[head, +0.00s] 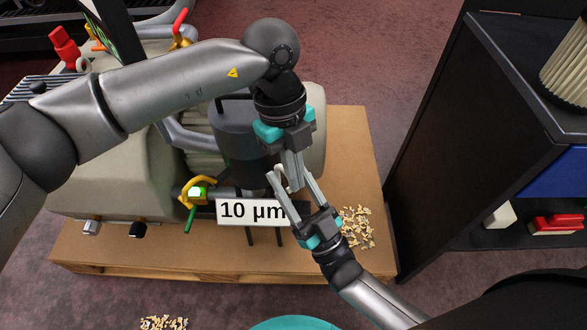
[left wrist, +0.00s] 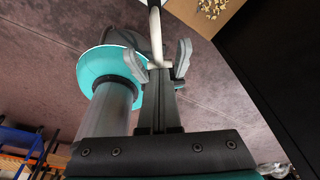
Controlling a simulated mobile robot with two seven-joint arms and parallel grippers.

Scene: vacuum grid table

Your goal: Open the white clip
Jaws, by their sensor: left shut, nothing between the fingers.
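My left gripper (head: 298,187) hangs down at the front of the pump, its slim fingers close together and empty. It also shows in the left wrist view (left wrist: 158,62). My right gripper (head: 289,175) comes from the lower right with its fingers spread, and the two grippers overlap in the head view. I cannot tell whether they touch. A small pale piece shows by the fingertips, and a white rod (left wrist: 155,20) is at the top of the left wrist view. I cannot tell if either belongs to the white clip, which the grippers may hide.
The pump (head: 100,175) stands on a brown pallet (head: 345,130). A "10 µm" sign (head: 250,211) and a yellow clip (head: 188,186) are left of the grippers. Small pale pieces (head: 357,228) lie on the pallet. A black shelf (head: 480,110) stands to the right.

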